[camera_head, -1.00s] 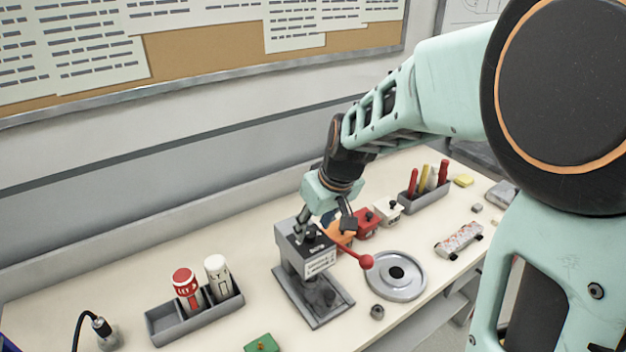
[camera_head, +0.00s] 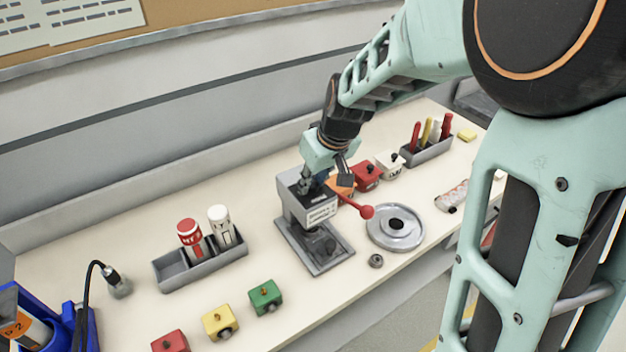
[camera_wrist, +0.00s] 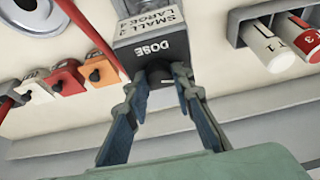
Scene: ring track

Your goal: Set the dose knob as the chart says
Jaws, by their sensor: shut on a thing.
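The grey dosing press (camera_head: 308,212) stands mid-bench with a red-tipped lever (camera_head: 366,211) on its right. In the wrist view its dark top block (camera_wrist: 150,50) reads "DOSE", and a white label (camera_wrist: 152,20) appears to read "SMALL 2, LARGE 4", upside down. The black dose knob (camera_wrist: 160,73) sits by that block, between my fingertips. My gripper (camera_wrist: 158,82) is closed around the knob, which the fingers partly cover. In the head view my gripper (camera_head: 312,183) is over the press top. I cannot read the knob's setting.
A grey rack (camera_head: 205,266) with red and white bottles stands left. Green (camera_head: 265,296), yellow (camera_head: 220,322) and red (camera_head: 170,342) blocks lie in front. Orange, red and white boxes stand behind the lever. A round metal dish (camera_head: 395,232) and a pen holder (camera_head: 428,150) are right.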

